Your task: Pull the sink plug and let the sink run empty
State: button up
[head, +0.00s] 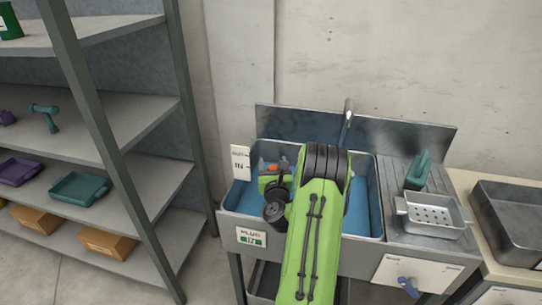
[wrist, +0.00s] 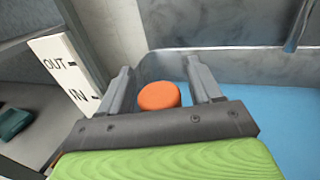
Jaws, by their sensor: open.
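The sink (head: 226,203) is a steel basin holding blue water (head: 247,198). An orange knob (wrist: 159,96), which looks like the top of the plug, shows in the wrist view near the basin's back left corner; it also shows small in the head view (head: 272,168). My gripper (wrist: 160,68) is open, with one grey finger on each side of the knob. I cannot tell whether the fingers touch it. The knob's lower part is hidden behind the gripper body. A white OUT/IN marker (wrist: 67,66) stands at the left, and a PLUG IN sign (head: 251,238) is on the front.
A faucet (head: 347,117) rises at the back. A perforated tray (head: 431,216) and a green-handled brush (head: 418,171) sit on the right drainboard. A metal bin (head: 510,220) is further right. Shelves (head: 125,118) stand left. My green arm covers the basin's middle.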

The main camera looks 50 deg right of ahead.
jog(key=shift+a+r, duration=0.1)
grip_shut()
notch_tip(320, 180, up, 5)
jog(key=p, duration=0.5)
dwell(0.3)
grip_release()
jog(key=shift+r, duration=0.1)
jog(key=shift+f, duration=0.2)
